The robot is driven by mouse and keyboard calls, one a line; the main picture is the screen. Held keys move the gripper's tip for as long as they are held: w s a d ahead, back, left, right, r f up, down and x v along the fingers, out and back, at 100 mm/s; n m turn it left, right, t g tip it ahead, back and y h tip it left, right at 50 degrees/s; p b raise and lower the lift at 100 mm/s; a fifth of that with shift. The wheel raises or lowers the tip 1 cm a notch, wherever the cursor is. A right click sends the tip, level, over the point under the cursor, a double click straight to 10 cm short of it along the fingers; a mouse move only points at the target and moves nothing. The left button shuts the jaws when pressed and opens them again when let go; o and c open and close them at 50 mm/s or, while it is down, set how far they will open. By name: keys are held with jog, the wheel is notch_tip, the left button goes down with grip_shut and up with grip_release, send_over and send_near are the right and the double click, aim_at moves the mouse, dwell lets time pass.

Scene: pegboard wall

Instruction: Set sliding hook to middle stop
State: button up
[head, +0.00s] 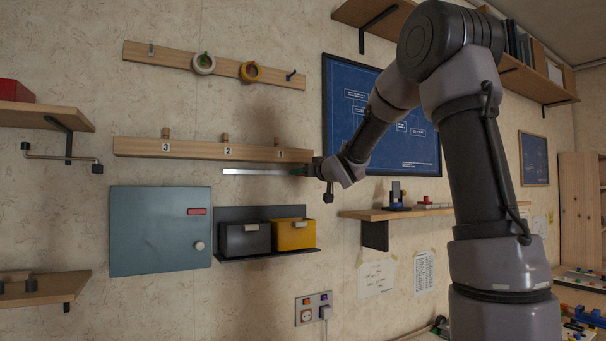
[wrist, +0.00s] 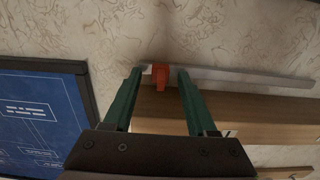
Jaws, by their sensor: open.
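A silver rail (head: 258,172) runs under a wooden board (head: 190,149) marked 3, 2, 1 from left to right. A small orange-red hook (wrist: 161,78) sits on the rail, which crosses the wrist view (wrist: 245,77), near one end. In the head view the hook is hidden at my gripper (head: 316,170), which is at the rail's right end, right of the mark 1. In the wrist view my gripper (wrist: 160,74) is open, with its green fingers on either side of the hook and gaps showing between.
Below the rail are a grey-blue cabinet (head: 160,230), a dark bin (head: 245,240) and a yellow bin (head: 291,235). Above is a peg rail (head: 222,66) with two tape rolls. A framed blueprint (head: 345,105) hangs behind my arm. The wall left along the rail is clear.

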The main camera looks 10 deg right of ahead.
grip_shut()
dwell(1.5)
